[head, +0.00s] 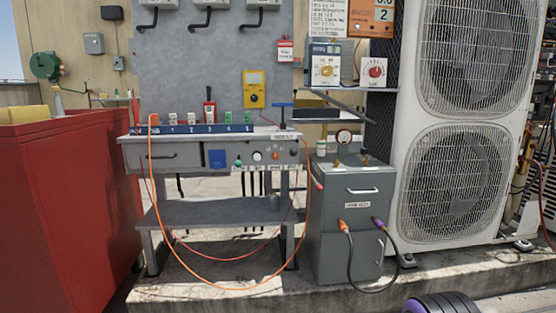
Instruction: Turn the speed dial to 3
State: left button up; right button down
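Several dials show and their lettering is too small to read, so I cannot tell which is the speed dial. A box with a blue top and a yellow round dial (326,71) is on the wall above the grey cabinet. A white box with a red round dial (375,71) is to its right. The front panel of the grey workbench (190,157) carries a white knob (257,156), a dark knob (275,156) and a dark knob at the right end (293,152). Neither of my grippers is in view.
A grey cabinet (345,230) with cables stands right of the workbench, beside a large white condenser (462,130). A red container (70,205) stands at left. An orange cable (178,262) loops down in front of the bench. Concrete floor shows in front.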

aim_at(276, 155)
jog(key=u, duration=0.1)
jog(key=k, duration=0.45)
jog(key=z, duration=1.05)
jog(key=i, duration=1.9)
jog(key=u, duration=0.65)
